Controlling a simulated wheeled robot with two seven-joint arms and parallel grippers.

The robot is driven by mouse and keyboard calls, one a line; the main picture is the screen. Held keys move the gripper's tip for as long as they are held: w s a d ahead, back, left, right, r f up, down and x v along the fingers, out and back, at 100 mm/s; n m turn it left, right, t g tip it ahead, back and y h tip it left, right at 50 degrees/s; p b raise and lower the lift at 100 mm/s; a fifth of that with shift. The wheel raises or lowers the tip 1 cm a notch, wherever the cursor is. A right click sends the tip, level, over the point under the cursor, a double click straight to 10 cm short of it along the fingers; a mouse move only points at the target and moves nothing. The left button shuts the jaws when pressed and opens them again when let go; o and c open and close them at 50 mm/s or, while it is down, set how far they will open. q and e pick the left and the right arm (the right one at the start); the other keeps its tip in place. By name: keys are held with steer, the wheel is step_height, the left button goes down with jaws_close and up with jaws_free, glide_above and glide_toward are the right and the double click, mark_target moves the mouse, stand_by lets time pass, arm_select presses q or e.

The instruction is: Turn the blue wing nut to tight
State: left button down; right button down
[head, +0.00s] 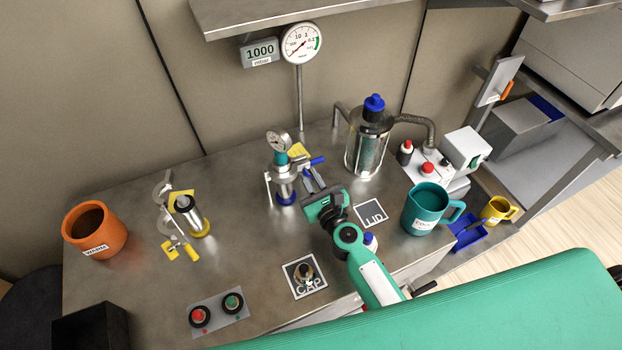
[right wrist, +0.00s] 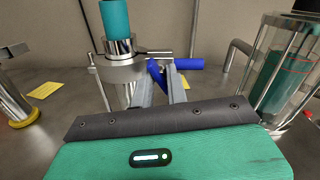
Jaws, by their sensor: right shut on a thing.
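The blue wing nut (head: 317,161) sits on the side of the clamp around the upright metal fitting with a gauge and teal collar (head: 280,158). In the right wrist view the wing nut (right wrist: 190,64) is a blue bar with its right wing sticking out. My right gripper (head: 309,176) reaches it from the front. Its fingers (right wrist: 160,82) are shut on the wing nut and hide part of it. The fitting stands on a blue ring (head: 286,199). My left gripper is not in view.
A glass vessel with a blue top (head: 367,140) stands close right of my right gripper. A second clamp fitting on a yellow ring (head: 190,216) and an orange mug (head: 95,230) are left. A teal mug (head: 428,208) is right.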

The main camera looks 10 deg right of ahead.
steer(key=shift+m, duration=3.1)
steer(key=c, duration=1.4)
jaws_free()
steer(key=shift+o, duration=0.2)
